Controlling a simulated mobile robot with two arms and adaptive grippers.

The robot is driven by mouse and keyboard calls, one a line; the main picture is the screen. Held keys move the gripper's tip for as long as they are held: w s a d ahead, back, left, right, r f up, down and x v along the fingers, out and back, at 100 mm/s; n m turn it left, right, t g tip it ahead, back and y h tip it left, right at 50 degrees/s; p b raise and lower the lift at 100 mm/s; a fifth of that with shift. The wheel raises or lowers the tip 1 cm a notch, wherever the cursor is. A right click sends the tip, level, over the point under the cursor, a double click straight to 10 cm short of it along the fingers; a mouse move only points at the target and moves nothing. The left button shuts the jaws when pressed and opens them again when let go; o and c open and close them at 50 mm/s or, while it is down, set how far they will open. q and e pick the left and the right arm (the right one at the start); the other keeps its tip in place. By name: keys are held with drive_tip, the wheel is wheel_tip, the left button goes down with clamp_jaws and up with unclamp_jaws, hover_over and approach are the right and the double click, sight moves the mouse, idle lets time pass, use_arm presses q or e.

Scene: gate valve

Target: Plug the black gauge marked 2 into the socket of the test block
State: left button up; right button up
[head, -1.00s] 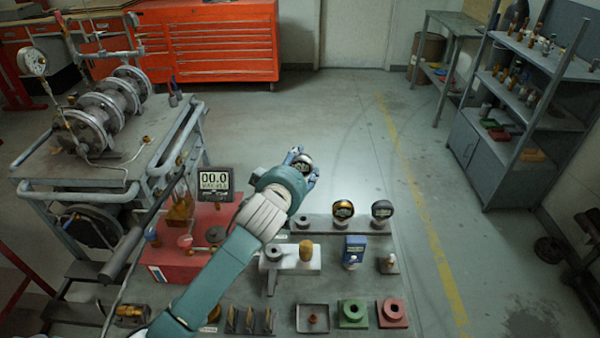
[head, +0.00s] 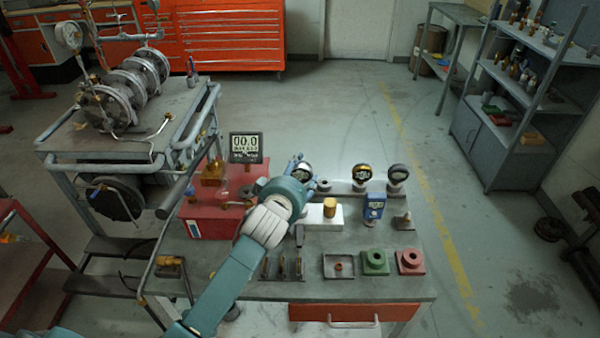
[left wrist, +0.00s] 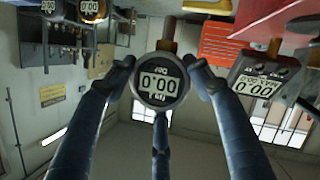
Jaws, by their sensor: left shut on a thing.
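My left gripper (head: 300,166) is shut on a black-rimmed digital gauge (head: 303,173), just left of an empty grey ring on the rack. In the left wrist view the gauge (left wrist: 160,82) reads 0.00 between the two fingers, its brass stem toward the picture top. No number 2 is legible on it. The red block (head: 205,215), apparently the test block, stands left of the gripper with a display (head: 246,147) reading 00.0. Its socket cannot be clearly made out. My right gripper is out of view.
A yellow-rimmed gauge (head: 363,173) and another black gauge (head: 397,174) stand on the rack. A white block with a brass cylinder (head: 330,206), a blue device (head: 374,206), and green (head: 375,262) and red (head: 410,262) blocks stand nearer. A pipe cart (head: 125,130) stands left.

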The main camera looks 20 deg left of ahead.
use_arm(q)
wheel_tip(320, 180, down, 2)
drive_tip(key=shift+s+f+b, duration=0.1)
drive_tip(key=shift+b, duration=0.75)
wheel_tip(320, 180, down, 3)
drive_tip(key=shift+b, duration=1.05)
drive_tip(key=shift+f, duration=0.25)
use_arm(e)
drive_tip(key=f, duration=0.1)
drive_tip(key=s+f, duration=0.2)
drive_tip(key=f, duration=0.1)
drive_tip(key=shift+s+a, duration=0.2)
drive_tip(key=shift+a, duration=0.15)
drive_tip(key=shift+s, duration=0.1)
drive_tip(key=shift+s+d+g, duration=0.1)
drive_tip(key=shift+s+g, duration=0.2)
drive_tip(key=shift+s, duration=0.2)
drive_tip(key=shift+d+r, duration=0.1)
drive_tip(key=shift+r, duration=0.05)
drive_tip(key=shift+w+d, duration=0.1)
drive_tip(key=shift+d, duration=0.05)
